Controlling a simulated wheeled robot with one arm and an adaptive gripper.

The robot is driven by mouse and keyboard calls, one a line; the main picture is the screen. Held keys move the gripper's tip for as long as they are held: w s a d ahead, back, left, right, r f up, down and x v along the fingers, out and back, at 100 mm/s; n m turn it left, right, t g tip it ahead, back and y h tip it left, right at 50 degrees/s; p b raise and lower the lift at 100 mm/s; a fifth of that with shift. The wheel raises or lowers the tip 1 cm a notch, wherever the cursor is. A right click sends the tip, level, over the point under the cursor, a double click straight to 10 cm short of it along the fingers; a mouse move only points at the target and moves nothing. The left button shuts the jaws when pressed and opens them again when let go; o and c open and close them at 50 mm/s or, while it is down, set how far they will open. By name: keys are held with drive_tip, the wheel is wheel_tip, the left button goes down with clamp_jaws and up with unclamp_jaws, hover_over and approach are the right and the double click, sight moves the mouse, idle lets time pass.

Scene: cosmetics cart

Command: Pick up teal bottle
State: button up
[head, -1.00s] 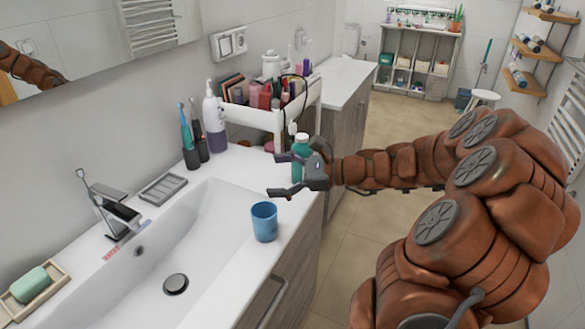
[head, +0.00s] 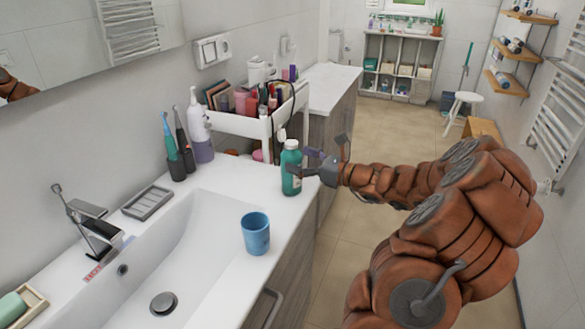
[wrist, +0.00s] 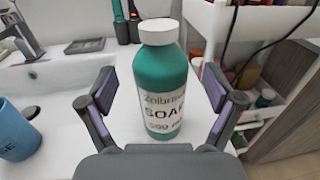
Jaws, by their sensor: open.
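The teal bottle (head: 291,170) stands upright on the white counter near its right edge. It has a white cap and a pale label reading "SOAP". In the wrist view the bottle (wrist: 161,85) is centred ahead, between the two spread fingers. My gripper (head: 318,158) is open and empty, just right of the bottle in the head view. In the wrist view its fingers (wrist: 163,90) flank the bottle with a visible gap on each side. The bottle's lower back is hidden.
A blue cup (head: 256,236) stands on the counter in front of the bottle. A white cart (head: 240,124) full of cosmetics stands behind it. A white pump bottle (head: 199,130) and dark toothbrush holders (head: 177,168) are to the left. The sink basin (head: 190,250) is at front left.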

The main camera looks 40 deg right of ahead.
drive_tip(key=shift+x, duration=1.45)
drive_tip(key=shift+d, duration=0.1)
drive_tip(key=c, duration=1.5)
drive_tip(key=shift+r, duration=0.1)
